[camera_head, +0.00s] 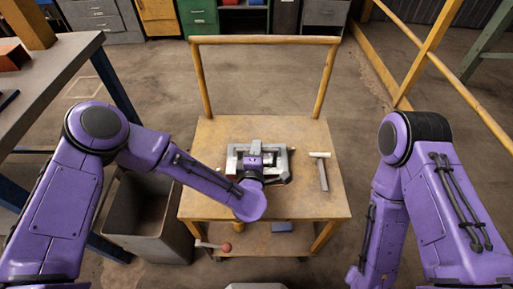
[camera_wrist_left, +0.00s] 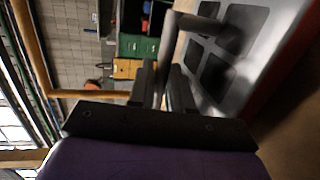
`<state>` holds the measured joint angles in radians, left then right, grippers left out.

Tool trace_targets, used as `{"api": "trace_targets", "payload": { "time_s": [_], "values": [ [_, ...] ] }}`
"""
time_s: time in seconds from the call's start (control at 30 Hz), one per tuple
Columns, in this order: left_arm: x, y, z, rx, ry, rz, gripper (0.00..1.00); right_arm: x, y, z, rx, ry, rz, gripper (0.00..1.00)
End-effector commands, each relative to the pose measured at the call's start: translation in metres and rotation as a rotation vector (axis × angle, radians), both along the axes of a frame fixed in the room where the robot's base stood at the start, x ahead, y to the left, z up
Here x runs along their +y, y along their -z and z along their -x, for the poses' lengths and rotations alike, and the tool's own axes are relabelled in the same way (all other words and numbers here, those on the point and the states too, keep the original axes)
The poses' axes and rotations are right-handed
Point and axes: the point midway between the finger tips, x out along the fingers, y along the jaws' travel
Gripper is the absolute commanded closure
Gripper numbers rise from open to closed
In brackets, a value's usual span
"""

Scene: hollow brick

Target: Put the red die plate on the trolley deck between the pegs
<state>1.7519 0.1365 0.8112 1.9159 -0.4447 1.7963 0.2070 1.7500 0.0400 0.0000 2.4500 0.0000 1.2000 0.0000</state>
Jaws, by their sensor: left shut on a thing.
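The die plate (camera_head: 285,158) shows in the head view as a grey metal frame over the middle of the trolley deck (camera_head: 215,140). In the left wrist view the plate (camera_wrist_left: 244,22) has a grey face with several dark square openings and a dark red strip along its edge. My left gripper (camera_wrist_left: 166,72) is shut on the dark bar handle (camera_wrist_left: 172,32) of the plate. The left wrist hides part of the plate in the head view. I cannot tell whether the plate touches the deck, and I cannot make out the pegs. My right gripper is not in view.
A hammer (camera_head: 322,172) lies on the deck right of the plate. A yellow push handle (camera_head: 265,40) rises at the trolley's far side. An open grey bin (camera_head: 130,205) stands left of the trolley. A workbench (camera_head: 60,65) is at far left, and yellow railing (camera_head: 440,60) at right.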

Motion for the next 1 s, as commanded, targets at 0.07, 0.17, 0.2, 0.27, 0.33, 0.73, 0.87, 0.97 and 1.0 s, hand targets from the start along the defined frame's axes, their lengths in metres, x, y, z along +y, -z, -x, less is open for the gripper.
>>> {"api": "trace_targets", "payload": {
  "time_s": [0.07, 0.17, 0.2, 0.27, 0.33, 0.73, 0.87, 0.97, 1.0],
  "values": [
    [-0.001, 0.0, -0.001, -0.005, 0.0, 0.003, 1.0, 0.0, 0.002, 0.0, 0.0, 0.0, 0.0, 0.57],
    [0.0, 0.002, 0.0, 0.0, 0.0, -0.001, 0.61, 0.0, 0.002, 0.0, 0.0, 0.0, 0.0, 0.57],
    [0.0, 0.002, 0.0, 0.0, 0.0, 0.0, 0.55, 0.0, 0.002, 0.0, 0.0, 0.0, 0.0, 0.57],
    [0.0, 0.002, 0.0, 0.0, 0.0, 0.0, 0.55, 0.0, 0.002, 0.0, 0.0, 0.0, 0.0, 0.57],
    [0.0, 0.002, 0.0, 0.0, 0.0, 0.0, 0.55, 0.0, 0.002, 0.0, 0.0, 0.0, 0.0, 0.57],
    [0.003, -0.01, 0.044, 0.0, 0.007, -0.001, 0.55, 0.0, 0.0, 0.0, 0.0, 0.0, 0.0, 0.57],
    [0.006, -0.016, 0.078, -0.001, 0.008, -0.002, 0.55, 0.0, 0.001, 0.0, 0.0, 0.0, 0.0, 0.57],
    [0.009, -0.02, 0.098, -0.001, 0.005, -0.002, 0.55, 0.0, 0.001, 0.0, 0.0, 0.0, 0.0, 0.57],
    [0.009, -0.021, 0.104, 0.0, 0.004, -0.001, 0.55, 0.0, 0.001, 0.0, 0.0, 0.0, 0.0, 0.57]
  ]
}}
